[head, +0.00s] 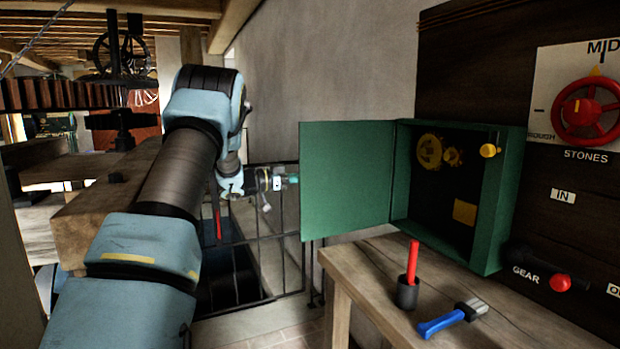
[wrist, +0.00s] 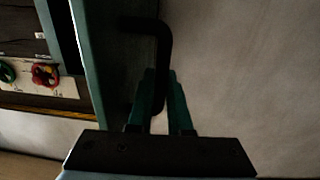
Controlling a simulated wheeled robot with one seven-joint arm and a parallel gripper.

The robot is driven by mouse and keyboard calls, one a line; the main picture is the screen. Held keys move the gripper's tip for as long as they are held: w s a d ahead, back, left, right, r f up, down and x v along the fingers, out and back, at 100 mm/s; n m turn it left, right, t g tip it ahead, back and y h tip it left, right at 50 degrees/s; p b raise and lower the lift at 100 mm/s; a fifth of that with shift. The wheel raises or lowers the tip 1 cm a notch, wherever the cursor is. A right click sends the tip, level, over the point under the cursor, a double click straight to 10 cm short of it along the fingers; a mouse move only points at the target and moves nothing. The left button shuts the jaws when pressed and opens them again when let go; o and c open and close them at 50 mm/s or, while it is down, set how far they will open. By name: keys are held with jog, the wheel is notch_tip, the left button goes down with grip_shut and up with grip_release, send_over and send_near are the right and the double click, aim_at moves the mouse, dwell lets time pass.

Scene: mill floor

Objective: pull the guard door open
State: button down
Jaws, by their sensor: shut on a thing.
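The green guard door (head: 347,182) stands swung wide open to the left of its green box (head: 508,200). Yellow gears (head: 430,151) show inside the box. My gripper (head: 290,179) is at the door's far left edge, on the outer side, partly hidden by the door. In the wrist view my gripper (wrist: 166,100) has its green fingers shut on a dark bent handle (wrist: 152,25). The handle stands out from the door (wrist: 120,70), which also shows in the wrist view.
A wooden bench (head: 375,290) below the box holds a red-handled tool in a dark cup (head: 408,292) and a blue-handled brush (head: 452,318). A railing (head: 265,240) borders a floor opening on the left. A red handwheel (head: 585,112) and gear lever (head: 560,283) are at right.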

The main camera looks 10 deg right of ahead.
jog(key=c, duration=1.1)
grip_release()
jog(key=shift+s+a+b, duration=0.25)
jog(key=shift+a+b, duration=0.2)
jog(key=shift+a, duration=1.35)
jog(key=shift+s+a+b, duration=0.25)
jog(key=shift+a+b, duration=0.2)
jog(key=shift+a, duration=1.3)
jog(key=shift+s+a+b, duration=0.25)
jog(key=shift+a+b, duration=0.2)
jog(key=shift+a, duration=1.35)
